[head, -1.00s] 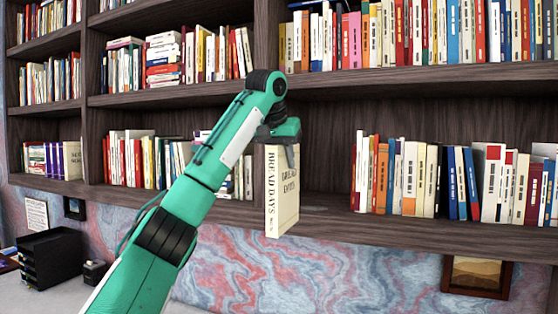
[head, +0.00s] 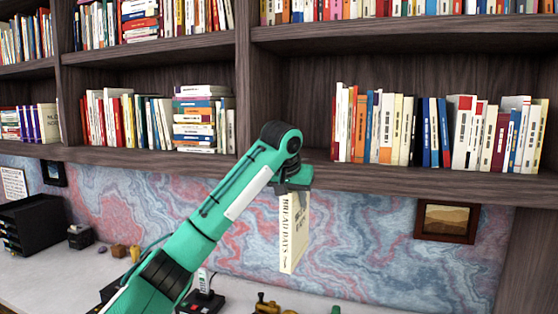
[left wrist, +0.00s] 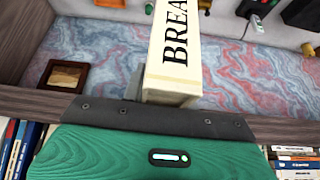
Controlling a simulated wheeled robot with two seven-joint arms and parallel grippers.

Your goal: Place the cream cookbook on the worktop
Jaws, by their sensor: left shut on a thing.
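The cream cookbook (head: 294,232), with "BREAD DAYS" in dark letters, hangs upright in my left gripper (head: 294,190). The gripper is shut on its upper end. The book is in the air in front of the marbled wall, below the shelf edge. In the left wrist view the cookbook (left wrist: 173,60) extends away from the gripper (left wrist: 160,108), its spine lettering partly cut off by the frame. The worktop (head: 240,291) is pale and lies below the book. My right gripper is not in view.
Bookshelves full of books (head: 430,130) stand above. On the worktop are a black tray stack (head: 35,225), a dark device (head: 203,299) and small yellow-brown objects (head: 267,303). A framed picture (head: 447,221) hangs at right. Bare worktop shows between the items at left.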

